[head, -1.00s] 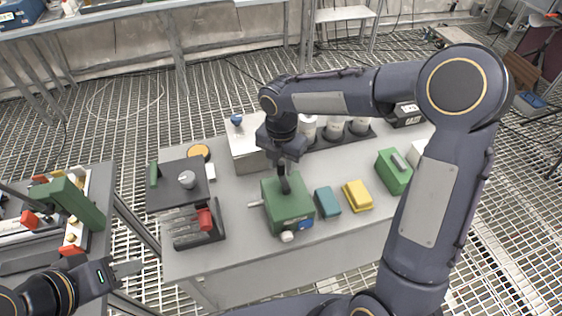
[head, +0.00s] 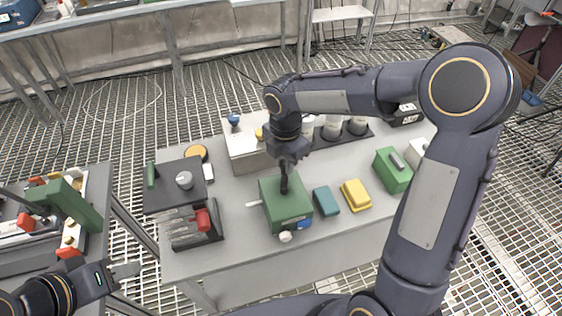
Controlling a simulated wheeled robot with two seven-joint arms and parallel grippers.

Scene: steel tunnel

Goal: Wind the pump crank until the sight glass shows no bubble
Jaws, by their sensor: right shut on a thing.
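The green pump box (head: 278,205) stands near the front of the grey table. A dark upright crank handle (head: 284,180) rises from its top. My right gripper (head: 286,167) is over the pump, shut on the crank handle; the fingers' grip is partly hidden by the wrist. A white knob (head: 286,237) and a blue part (head: 305,224) are low on the pump's front, and a pale rod sticks out on its left. I cannot make out a sight glass or a bubble. My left gripper (head: 126,270) is at lower left, away from the pump; its finger gap is unclear.
A black-topped unit with a red part (head: 202,220) stands left of the pump. A teal block (head: 326,201), a yellow block (head: 356,195) and a green case (head: 392,172) lie to the right.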

